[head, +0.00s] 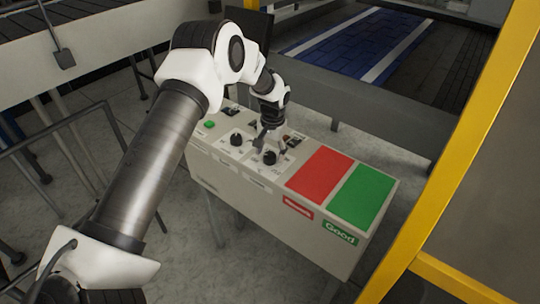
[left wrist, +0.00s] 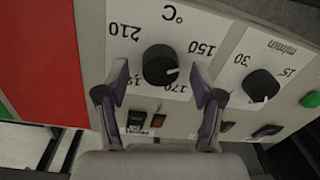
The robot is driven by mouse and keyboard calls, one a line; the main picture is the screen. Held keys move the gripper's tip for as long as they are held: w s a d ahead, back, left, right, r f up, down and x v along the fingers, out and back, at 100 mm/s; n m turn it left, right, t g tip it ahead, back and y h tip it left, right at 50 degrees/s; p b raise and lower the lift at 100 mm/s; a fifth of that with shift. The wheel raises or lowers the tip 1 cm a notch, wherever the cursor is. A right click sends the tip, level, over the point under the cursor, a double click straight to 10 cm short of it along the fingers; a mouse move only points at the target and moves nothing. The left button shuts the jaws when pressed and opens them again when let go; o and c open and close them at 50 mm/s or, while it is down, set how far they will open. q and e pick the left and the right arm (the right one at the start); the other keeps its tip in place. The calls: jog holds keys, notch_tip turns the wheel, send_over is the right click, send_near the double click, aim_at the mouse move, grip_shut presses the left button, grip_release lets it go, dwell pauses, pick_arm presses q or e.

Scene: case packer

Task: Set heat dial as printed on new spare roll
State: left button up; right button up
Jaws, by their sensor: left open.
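The heat dial (head: 269,157) is a black round knob on the top of the beige control box. In the left wrist view the heat dial (left wrist: 159,64) sits under a °C label, ringed by 210, 150, 170 and a partly hidden 190. Its white mark points right and slightly down, between 150 and 170. My left gripper (head: 269,144) is open above the panel at the heat dial. In the left wrist view its fingers (left wrist: 160,82) stand on either side of the dial, with gaps to it. No spare roll is recognisable. My right gripper is out of view.
A second black knob (left wrist: 261,85), marked m/min, is beside the heat dial. A red pad (head: 320,173) and a green pad (head: 364,194) lie right. A yellow post (head: 455,150) stands at right.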

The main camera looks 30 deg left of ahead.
aim_at(272, 156)
pick_arm(q)
notch_tip(272, 156, up, 10)
jog(key=shift+d+r, duration=0.2)
jog(key=shift+d, duration=0.1)
dwell(0.3)
